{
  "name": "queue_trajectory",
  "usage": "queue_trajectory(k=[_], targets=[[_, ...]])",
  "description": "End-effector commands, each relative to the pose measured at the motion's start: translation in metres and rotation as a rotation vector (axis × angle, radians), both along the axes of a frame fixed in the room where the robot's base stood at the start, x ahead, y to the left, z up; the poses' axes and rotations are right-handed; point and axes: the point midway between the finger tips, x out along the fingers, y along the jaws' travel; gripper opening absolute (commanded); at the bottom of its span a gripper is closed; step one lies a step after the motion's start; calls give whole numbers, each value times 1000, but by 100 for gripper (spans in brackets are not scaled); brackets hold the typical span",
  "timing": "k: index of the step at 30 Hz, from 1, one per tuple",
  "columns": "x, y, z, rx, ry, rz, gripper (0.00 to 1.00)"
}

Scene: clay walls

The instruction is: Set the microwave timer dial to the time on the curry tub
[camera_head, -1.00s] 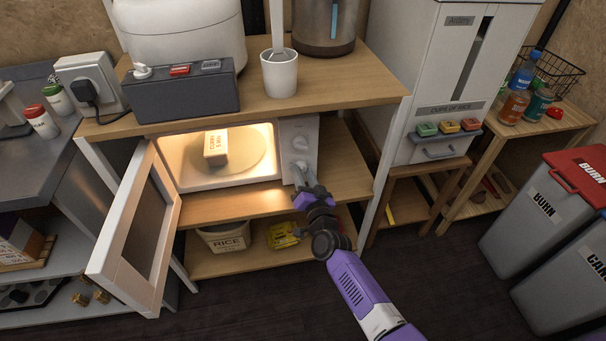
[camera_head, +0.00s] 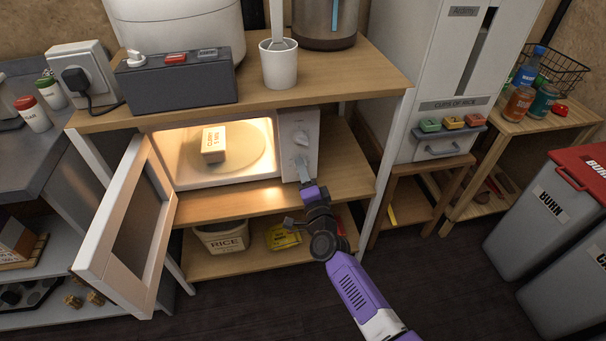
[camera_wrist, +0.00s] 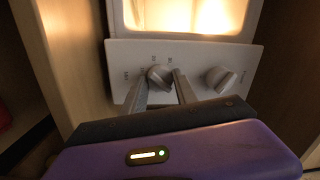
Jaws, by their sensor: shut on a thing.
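The microwave (camera_head: 298,116) has its door open to the left and its inside lit. The curry tub (camera_head: 213,144), a small pale box, sits on the round plate inside. Its label starts with CURRY; the time line below is too small to read surely. The control panel holds two dials. My gripper (camera_head: 304,176) is at the lower dial; in the wrist view this dial (camera_wrist: 159,76) sits between my two fingertips, which are shut on it. Small markings surround it, partly hidden by the fingers. The other dial (camera_wrist: 220,79) is free; it is the upper dial (camera_head: 300,138) in the head view.
The open microwave door (camera_head: 120,225) juts out at the left. A shelf board lies under the microwave, with a rice bin (camera_head: 222,238) and a yellow pack (camera_head: 282,237) below. A shelf post (camera_head: 385,175) stands right of my arm. Bins (camera_head: 560,215) stand far right.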

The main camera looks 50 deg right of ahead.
Motion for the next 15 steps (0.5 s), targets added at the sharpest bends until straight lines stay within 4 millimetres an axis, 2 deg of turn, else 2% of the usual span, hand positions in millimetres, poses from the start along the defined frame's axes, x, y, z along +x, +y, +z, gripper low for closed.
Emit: queue_trajectory(k=[15], targets=[[1, 1, -3, 406, -274, 0, 0]])
